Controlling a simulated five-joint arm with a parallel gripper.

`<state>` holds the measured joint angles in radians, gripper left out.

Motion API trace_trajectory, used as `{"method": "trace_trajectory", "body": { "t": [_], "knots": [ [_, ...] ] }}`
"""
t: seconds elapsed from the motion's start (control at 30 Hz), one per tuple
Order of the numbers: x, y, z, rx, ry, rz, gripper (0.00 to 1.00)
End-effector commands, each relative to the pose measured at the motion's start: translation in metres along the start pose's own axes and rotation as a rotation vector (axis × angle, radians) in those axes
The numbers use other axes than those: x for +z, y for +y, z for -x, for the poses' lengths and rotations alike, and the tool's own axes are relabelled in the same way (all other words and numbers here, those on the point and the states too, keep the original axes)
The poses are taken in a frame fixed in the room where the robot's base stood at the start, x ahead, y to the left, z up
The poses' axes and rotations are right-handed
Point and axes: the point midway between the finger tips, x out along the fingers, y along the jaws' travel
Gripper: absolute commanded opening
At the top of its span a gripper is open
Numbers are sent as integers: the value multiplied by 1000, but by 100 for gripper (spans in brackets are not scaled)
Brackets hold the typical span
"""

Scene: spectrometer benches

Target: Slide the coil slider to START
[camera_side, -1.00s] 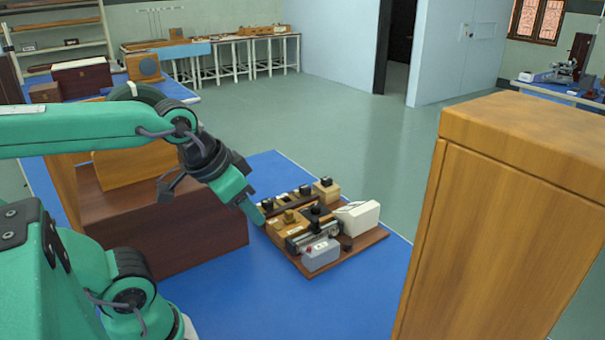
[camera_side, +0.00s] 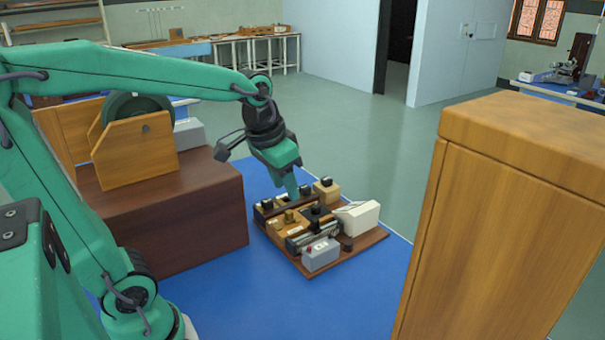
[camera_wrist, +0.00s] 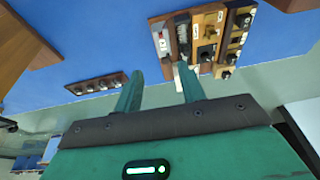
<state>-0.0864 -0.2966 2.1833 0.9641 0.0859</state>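I cannot read a START mark. My gripper (camera_side: 294,194) is above the back-left part of the board, and contact cannot be told. In the wrist view, my gripper (camera_wrist: 160,69) has its two fingers apart with nothing visible between them.
The board also has a grey box with a red button (camera_side: 322,256), a white sloped case (camera_side: 357,217) and several wooden blocks with knobs. A red-brown box (camera_side: 185,225) stands left. A tall wooden cabinet (camera_side: 500,220) stands at right. The front blue table (camera_side: 250,300) is clear.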

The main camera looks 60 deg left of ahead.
Motion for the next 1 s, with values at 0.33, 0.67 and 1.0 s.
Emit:
{"method": "trace_trajectory", "body": {
  "t": [0.33,0.67,1.0],
  "knots": [
    [-48,-24,-42,2,-122,0,40],
    [-83,-50,-97,14,-231,0,40],
    [-96,-65,-132,25,-288,0,40]
  ]
}}
